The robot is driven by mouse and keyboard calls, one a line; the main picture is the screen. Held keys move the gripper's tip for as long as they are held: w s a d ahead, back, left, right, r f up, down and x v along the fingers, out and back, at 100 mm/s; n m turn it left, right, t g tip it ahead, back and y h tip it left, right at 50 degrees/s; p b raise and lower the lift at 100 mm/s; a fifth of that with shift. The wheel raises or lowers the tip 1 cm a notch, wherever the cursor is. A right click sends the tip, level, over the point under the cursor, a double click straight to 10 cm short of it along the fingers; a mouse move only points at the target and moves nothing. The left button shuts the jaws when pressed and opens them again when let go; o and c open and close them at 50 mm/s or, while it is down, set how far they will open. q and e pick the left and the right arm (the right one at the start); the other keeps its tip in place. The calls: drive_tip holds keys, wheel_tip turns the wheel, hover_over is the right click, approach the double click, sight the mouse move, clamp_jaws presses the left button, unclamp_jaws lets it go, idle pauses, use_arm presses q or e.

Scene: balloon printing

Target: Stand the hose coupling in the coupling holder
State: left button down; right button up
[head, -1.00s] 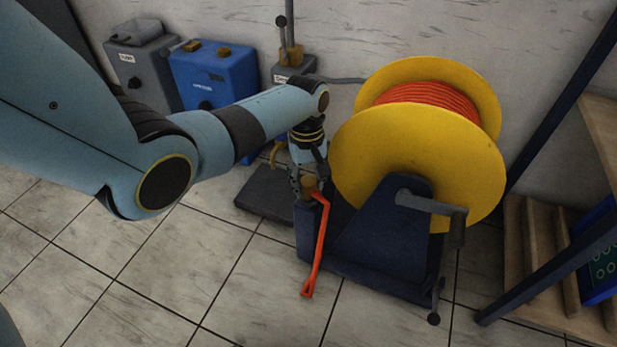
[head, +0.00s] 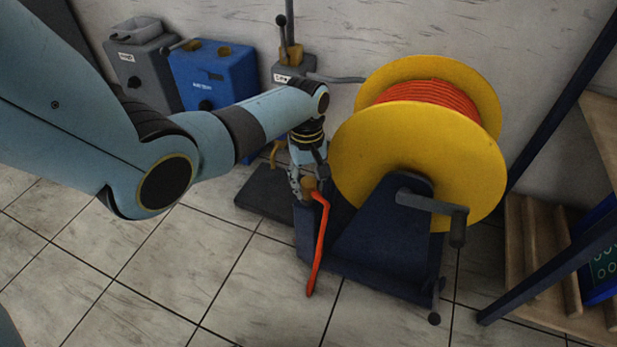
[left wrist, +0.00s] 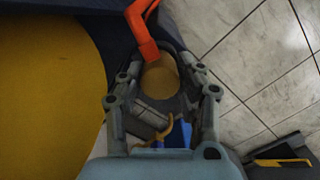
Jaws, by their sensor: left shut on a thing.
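The hose coupling (head: 309,184) is a short brass-coloured piece with an orange hose (head: 320,245) hanging from it. My left gripper (head: 308,180) points down and is shut on the coupling. The left wrist view shows the round face of the coupling (left wrist: 160,78) between the fingers, with the hose at its upper edge. A dark blue block (head: 305,235), which looks like the coupling holder, stands directly below the gripper at the left end of the reel stand. I cannot tell whether the coupling is inside it or just above it. My right gripper is not in view.
A large yellow reel (head: 400,155) wound with orange hose stands close to the right of my left gripper. A blue box (head: 215,80) and a grey box (head: 143,70) stand by the wall. A wooden rack (head: 545,260) is at right. The tiled floor in front is open.

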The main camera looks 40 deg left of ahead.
sight(307, 178)
use_arm(q)
drive_tip(key=shift+f, duration=0.35)
idle(0.5)
drive_tip(key=c, duration=0.8)
unclamp_jaws()
wheel_tip(307, 178, up, 12)
drive_tip(key=shift+w+a, duration=0.25)
drive_tip(key=shift+a, duration=0.1)
